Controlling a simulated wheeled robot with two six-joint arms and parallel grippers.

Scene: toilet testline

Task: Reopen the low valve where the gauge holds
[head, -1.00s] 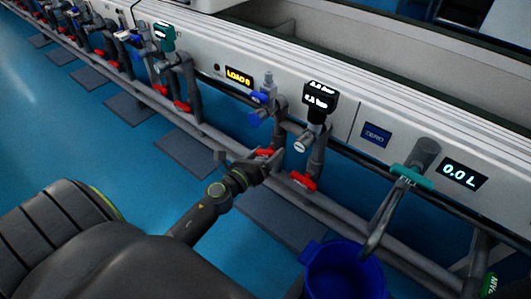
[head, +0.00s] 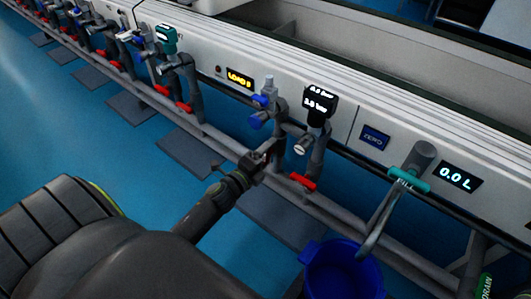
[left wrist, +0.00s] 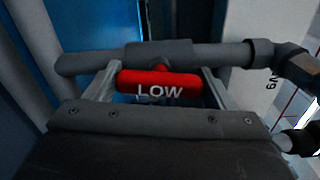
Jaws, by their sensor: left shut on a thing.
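In the head view the gripper mostly hides the handle. The black gauge (head: 319,105) stands on a pipe to the right of the gripper and shows two bar readings. The upper looks like 0.0 and the lower like 3.0, but the digits are small. My right gripper is not in view.
Another red handle (head: 302,181) sits just right of my gripper on the same pipework. A blue bucket (head: 312,262) stands below the teal FILL lever (head: 409,180). A display (head: 460,177) reads 0.0 L. The blue floor at left is open.

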